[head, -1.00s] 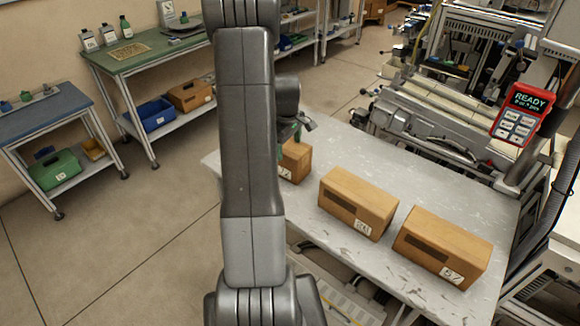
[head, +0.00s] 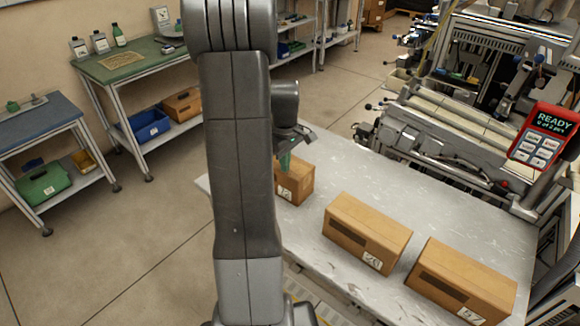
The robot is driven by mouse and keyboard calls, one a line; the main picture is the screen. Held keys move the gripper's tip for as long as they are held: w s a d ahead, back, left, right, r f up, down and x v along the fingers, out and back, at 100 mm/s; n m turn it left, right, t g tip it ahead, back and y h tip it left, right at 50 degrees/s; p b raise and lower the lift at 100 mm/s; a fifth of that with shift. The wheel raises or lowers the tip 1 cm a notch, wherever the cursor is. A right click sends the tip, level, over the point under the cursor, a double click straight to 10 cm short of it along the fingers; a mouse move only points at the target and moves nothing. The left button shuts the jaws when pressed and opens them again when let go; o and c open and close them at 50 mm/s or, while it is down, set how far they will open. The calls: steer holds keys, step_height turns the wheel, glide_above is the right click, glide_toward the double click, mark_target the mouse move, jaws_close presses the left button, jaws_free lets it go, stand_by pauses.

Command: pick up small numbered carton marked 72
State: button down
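A small brown carton (head: 297,185) stands on the left part of the grey table, partly hidden behind my arm. Its white label is cut off by the arm, so I cannot read the full number. My gripper (head: 287,161) points down at this carton's upper left part, with green on its fingers. The arm hides much of it, so I cannot tell whether it is open or touching the carton. A middle carton (head: 368,228) and a right carton (head: 465,278) are larger, each with a dark strip and a white number label that is hard to read.
The table (head: 420,195) has free room behind the cartons. A machine with rails (head: 440,130) stands along its far side, with a red READY panel (head: 545,135) at right. A green workbench (head: 130,62) and a blue-topped bench (head: 40,122) stand at left.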

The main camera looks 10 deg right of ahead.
steer(key=r, duration=0.1)
steer(key=s+r, duration=0.1)
steer(key=r, duration=0.1)
steer(key=shift+s+r, duration=0.1)
steer(key=shift+r, duration=0.2)
steer(key=shift+c, duration=2.2)
jaws_free()
steer(key=shift+d, duration=0.2)
